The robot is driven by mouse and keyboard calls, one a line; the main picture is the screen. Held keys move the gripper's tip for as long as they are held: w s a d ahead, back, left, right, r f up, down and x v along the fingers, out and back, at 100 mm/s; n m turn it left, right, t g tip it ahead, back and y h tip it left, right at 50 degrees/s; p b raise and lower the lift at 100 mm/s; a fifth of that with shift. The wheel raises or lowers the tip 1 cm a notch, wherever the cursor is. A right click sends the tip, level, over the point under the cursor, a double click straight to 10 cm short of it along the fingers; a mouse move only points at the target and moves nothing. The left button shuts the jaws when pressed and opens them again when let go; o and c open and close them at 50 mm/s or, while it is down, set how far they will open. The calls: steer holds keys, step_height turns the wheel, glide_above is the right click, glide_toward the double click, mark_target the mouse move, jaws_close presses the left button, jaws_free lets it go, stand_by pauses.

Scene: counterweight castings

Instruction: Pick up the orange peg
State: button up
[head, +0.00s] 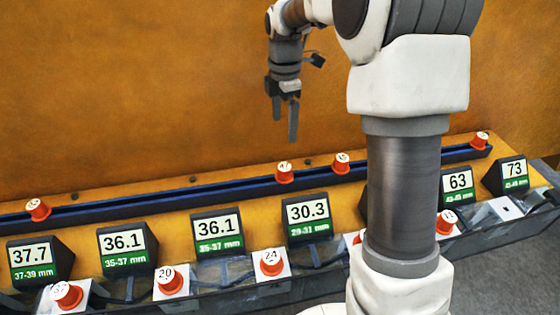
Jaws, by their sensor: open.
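Several orange pegs with white numbered tops are in the head view. On or at the dark blue rail (130,207) are a peg at the far left (38,210), one near the middle (284,173), one just right of it (341,164) and one at the far right (480,141). In front, on white squares, are a peg marked 20 (171,283), one marked 24 (271,264), one at the lower left (67,295) and one at the right (445,224). Another is mostly hidden by my arm. My gripper (283,124) is open and empty, above the rail near the middle pegs.
Black display boxes with readings and green range labels stand in a row, such as 36.1 (217,236), 30.3 (307,218) and 63 (458,190). An orange-brown wall (130,90) rises behind. My arm blocks the view of part of the row. A bare white square (506,208) is at the right.

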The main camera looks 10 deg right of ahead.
mark_target(284, 167)
step_height(284, 167, down, 13)
steer(key=shift+s+r+p, duration=0.1)
steer(key=shift+r+p, duration=0.1)
steer(key=shift+p, duration=0.25)
steer(key=shift+d+f+p, duration=0.1)
steer(key=shift+f+p, duration=0.25)
steer(key=shift+f, duration=1.95)
steer(key=c, duration=1.5)
steer(key=shift+o, duration=0.2)
steer(key=shift+r, duration=0.15)
steer(key=shift+r, duration=0.55)
step_height(284, 167, up, 2)
steer(key=shift+r+b, duration=0.25)
steer(key=shift+b, duration=0.1)
steer(key=s+d+r+b, duration=0.1)
steer(key=s+d+r, duration=0.5)
steer(key=d, duration=0.4)
steer(key=shift+r, duration=0.6)
steer(key=shift+d, duration=0.1)
